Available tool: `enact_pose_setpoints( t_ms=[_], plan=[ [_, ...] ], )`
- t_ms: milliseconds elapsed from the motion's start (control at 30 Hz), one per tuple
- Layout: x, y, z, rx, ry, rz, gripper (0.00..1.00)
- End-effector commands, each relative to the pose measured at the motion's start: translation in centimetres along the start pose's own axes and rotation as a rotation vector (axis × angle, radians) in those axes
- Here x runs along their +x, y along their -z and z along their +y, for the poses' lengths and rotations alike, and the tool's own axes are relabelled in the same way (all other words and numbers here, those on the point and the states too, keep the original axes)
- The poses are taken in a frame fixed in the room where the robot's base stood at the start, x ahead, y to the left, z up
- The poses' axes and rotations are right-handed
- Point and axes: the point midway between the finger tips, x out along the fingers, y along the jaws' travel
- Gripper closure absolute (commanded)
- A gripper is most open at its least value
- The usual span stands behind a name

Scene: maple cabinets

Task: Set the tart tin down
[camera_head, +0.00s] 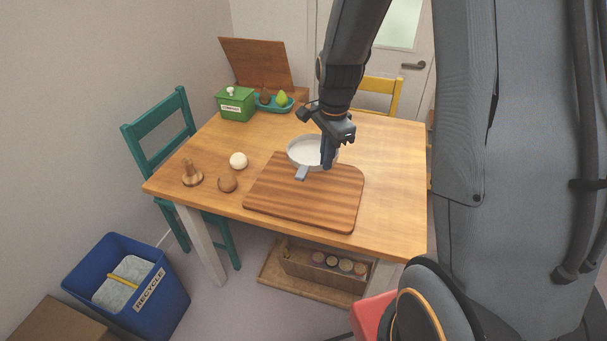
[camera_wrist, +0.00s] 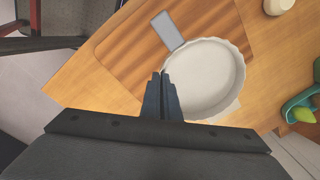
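The tart tin (camera_head: 303,149) is white, round and shallow with a fluted rim. In the head view it is at the far edge of the wooden board (camera_head: 300,205); I cannot tell whether it touches the surface below. My gripper (camera_head: 327,163) points down at the tin's near right side. In the wrist view, the fingers (camera_wrist: 160,78) are close together at the rim of the tin (camera_wrist: 208,78) and look shut on it. The fingers hide the pinched bit of rim. The tin looks about level and empty.
A flat grey piece (camera_head: 302,173) lies on the board beside the tin. A white ball-like item (camera_head: 238,160), brown item (camera_head: 228,183) and wooden stand (camera_head: 191,174) are at left. A green box (camera_head: 236,104) and teal fruit dish (camera_head: 273,103) stand behind. The table's right side is clear.

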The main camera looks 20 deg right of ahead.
Motion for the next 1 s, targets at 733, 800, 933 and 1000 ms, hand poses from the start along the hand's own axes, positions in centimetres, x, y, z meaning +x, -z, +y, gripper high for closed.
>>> enact_pose_setpoints(
  t_ms=[733, 800, 933, 1000],
  plan=[
    [7.0, 0.0, 0.8, 0.003, -0.003, -0.001, 1.0],
    [8.0, 0.0, 0.9, 0.002, -0.003, 0.0, 1.0],
    [9.4, 0.0, 1.0, 0.001, -0.002, 0.0, 1.0],
    [9.8, 0.0, 1.0, 0.002, 0.0, 0.0, 1.0]
  ],
)
